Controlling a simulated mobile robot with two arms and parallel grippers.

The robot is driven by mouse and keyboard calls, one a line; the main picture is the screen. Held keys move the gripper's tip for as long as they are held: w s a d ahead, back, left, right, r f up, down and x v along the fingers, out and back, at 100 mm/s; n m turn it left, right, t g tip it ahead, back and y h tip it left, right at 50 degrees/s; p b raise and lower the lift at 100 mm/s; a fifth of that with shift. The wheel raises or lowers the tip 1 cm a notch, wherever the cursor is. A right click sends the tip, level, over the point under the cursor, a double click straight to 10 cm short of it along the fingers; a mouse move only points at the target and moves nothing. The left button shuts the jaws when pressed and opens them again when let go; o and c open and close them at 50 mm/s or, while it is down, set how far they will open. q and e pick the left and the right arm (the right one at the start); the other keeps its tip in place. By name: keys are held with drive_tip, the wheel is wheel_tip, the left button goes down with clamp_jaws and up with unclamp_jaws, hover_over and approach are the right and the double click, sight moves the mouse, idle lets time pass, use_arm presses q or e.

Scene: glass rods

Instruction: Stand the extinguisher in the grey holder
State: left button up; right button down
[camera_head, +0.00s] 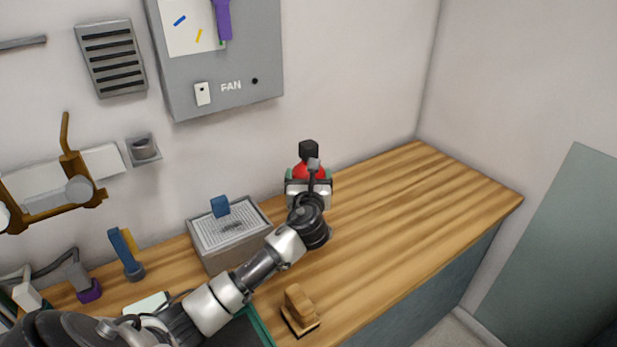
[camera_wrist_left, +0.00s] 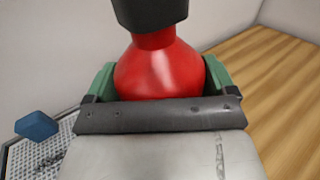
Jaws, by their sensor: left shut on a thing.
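The extinguisher is red with a black top; it shows in the head view (camera_head: 310,170) and up close in the left wrist view (camera_wrist_left: 160,68). It looks upright. My left gripper (camera_head: 309,180) is shut around its body, with a green finger on each side, also seen in the left wrist view (camera_wrist_left: 160,80). The gripper hides its lower part, so I cannot tell whether it touches the counter. A small grey wall-mounted cup (camera_head: 144,149), which looks like the grey holder, is at the left in the head view, well apart from the extinguisher. My right gripper is not in view.
A grey box with a grille top (camera_head: 230,228) bears a blue block (camera_head: 220,206), left of the extinguisher. A wooden brush-like thing (camera_head: 299,308) lies near the counter's front edge. A grey panel (camera_head: 225,90) hangs above. The wooden counter (camera_head: 430,210) is clear on the right.

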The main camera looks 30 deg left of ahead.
use_arm(q)
drive_tip(key=shift+f+b, duration=0.35)
drive_tip(key=shift+f, duration=0.1)
idle(0.5)
drive_tip(key=o, duration=1.6)
drive_tip(key=p+v, duration=0.5)
drive_tip(key=v, duration=0.6)
drive_tip(key=shift+f, duration=0.15)
drive_tip(key=shift+d, duration=0.1)
